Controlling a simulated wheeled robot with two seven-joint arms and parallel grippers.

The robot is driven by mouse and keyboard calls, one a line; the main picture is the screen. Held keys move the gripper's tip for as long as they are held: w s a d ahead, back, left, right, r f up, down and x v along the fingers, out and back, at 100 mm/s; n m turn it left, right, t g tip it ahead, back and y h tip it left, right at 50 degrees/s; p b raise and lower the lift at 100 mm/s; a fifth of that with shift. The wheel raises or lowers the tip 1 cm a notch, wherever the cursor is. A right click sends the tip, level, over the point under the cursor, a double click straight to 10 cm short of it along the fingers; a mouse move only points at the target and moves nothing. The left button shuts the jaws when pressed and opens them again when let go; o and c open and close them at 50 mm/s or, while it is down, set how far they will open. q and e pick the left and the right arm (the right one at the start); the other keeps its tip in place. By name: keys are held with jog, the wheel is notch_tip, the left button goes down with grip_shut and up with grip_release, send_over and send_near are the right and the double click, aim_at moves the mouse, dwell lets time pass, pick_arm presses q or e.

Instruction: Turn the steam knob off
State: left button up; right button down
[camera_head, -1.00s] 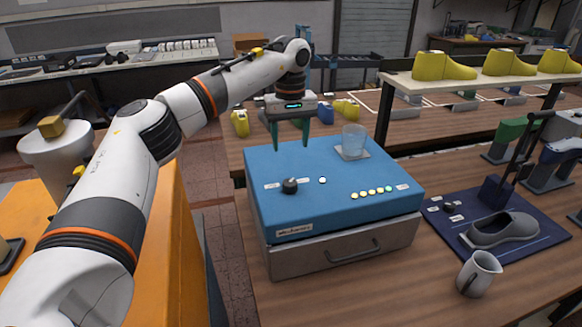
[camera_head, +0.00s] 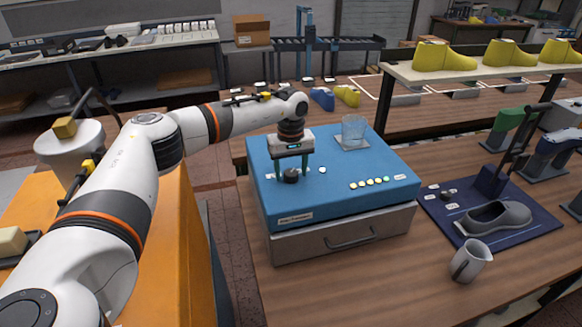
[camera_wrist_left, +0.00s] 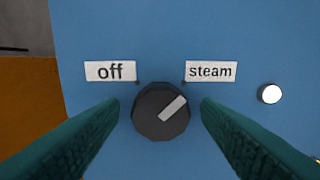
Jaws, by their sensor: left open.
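The black steam knob (camera_head: 290,176) sits on top of the blue steam box (camera_head: 385,160). In the left wrist view the knob (camera_wrist_left: 161,111) has a pale pointer line aimed up and right, toward the "steam" label (camera_wrist_left: 211,72). The "off" label (camera_wrist_left: 110,71) is at its upper left. My left gripper (camera_head: 291,173) is open above the knob, pointing down. Its two green fingers (camera_wrist_left: 160,118) stand on either side of the knob, with a visible gap on each side. Whether the fingertips reach down to knob height I cannot tell. My right gripper is not in view.
A clear glass container (camera_head: 354,130) stands on the box's back right. A row of small lights (camera_head: 370,183) and a white button (camera_wrist_left: 270,94) are on the box top. A metal drawer (camera_head: 345,236) is below.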

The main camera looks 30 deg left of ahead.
pick_arm(q)
jog(key=c, duration=1)
